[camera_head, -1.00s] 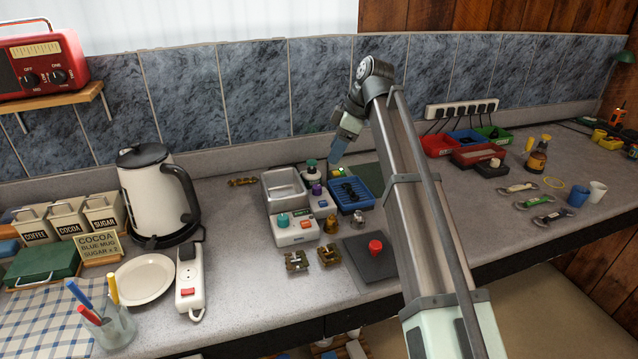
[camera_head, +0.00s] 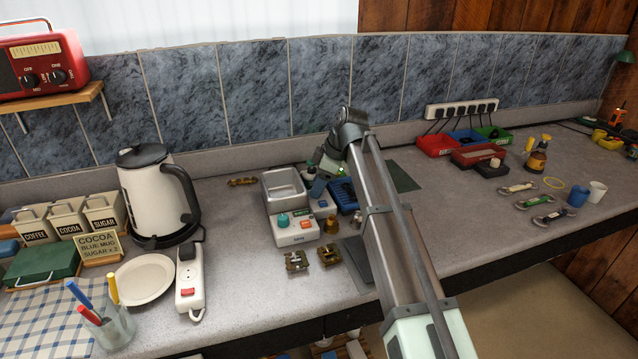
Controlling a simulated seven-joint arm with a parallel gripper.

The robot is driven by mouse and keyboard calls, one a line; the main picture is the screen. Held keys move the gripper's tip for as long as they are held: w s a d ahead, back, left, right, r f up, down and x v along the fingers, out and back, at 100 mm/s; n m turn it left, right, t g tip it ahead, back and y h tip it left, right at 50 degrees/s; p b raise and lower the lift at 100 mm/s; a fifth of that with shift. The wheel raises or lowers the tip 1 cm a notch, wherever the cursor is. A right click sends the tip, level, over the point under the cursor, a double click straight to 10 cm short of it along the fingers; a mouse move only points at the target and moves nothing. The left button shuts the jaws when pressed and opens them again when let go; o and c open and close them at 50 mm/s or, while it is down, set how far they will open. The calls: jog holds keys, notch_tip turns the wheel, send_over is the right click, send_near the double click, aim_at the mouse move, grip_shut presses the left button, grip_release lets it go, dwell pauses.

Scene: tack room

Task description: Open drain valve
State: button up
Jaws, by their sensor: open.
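A metal tank (camera_head: 284,182) sits on the counter, with a white control box (camera_head: 296,231) carrying a teal knob (camera_head: 283,219) at its front. A second pale unit (camera_head: 325,207) stands to the right of the tank; the purple knob on it is hidden behind my gripper. I cannot tell which part is the drain valve. My gripper (camera_head: 317,190) is open and points down close above this unit, right of the tank. Its fingertips look small, and I cannot tell whether they touch anything.
A blue tray (camera_head: 345,194) is partly hidden behind my arm. Brass fittings (camera_head: 297,261) lie in front of the control box. A white kettle (camera_head: 152,195) and power strip (camera_head: 190,283) stand to the left. Red bins (camera_head: 437,145) stand at the right.

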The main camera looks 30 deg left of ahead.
jog(key=shift+c, duration=0.4)
grip_shut()
jog(key=shift+m, duration=0.3)
jog(key=shift+s+m+t, duration=0.15)
jog(key=shift+m+t, duration=0.45)
jog(key=shift+m, duration=0.6)
jog(key=shift+m+t, duration=0.6)
jog(key=shift+m, duration=0.8)
jog(key=shift+o, duration=0.4)
grip_release()
